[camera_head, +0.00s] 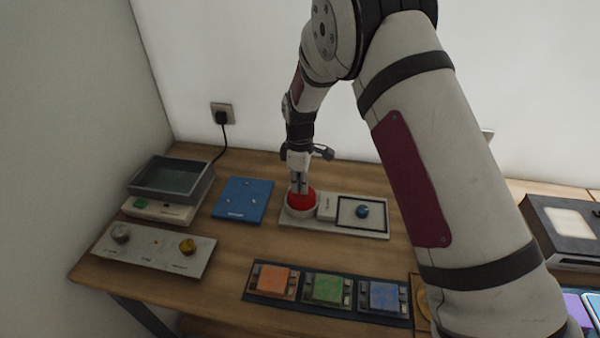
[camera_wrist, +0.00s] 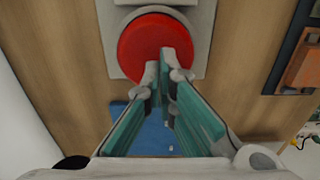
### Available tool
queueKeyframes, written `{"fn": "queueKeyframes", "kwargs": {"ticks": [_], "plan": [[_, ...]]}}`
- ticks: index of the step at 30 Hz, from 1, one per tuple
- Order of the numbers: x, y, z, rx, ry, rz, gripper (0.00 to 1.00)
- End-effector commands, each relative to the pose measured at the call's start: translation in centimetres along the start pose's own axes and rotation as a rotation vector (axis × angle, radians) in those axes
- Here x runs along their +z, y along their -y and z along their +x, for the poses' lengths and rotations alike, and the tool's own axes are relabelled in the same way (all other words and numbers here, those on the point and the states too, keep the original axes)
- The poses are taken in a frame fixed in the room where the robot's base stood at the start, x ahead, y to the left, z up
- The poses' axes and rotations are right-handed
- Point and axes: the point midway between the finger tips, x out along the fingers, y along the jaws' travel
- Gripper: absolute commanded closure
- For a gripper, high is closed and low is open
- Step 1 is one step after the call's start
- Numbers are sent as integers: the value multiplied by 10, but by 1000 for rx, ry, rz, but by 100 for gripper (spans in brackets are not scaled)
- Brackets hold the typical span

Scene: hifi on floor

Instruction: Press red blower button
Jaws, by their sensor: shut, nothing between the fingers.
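The red blower button (camera_head: 302,200) is a large round red dome on a white base plate (camera_head: 330,226) near the middle of the table. My gripper (camera_head: 299,190) is shut and empty, pointing down at the button from above. In the wrist view the red button (camera_wrist: 140,45) fills the upper middle, and my gripper's fingertips (camera_wrist: 160,66) overlap its lower edge. I cannot tell whether the tips touch the dome or hover just over it.
A blue mat (camera_head: 242,199), a scale with a grey tray (camera_head: 172,178) and a two-knob panel (camera_head: 150,252) lie left. Orange, green and blue modules (camera_head: 327,290) sit in front. A dark box (camera_head: 562,232) stands right.

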Motion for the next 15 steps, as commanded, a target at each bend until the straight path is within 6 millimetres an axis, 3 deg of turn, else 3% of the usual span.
{"fn": "queueKeyframes", "kwargs": {"ticks": [15], "plan": [[0,-1,9,1,-1,0,100]]}}
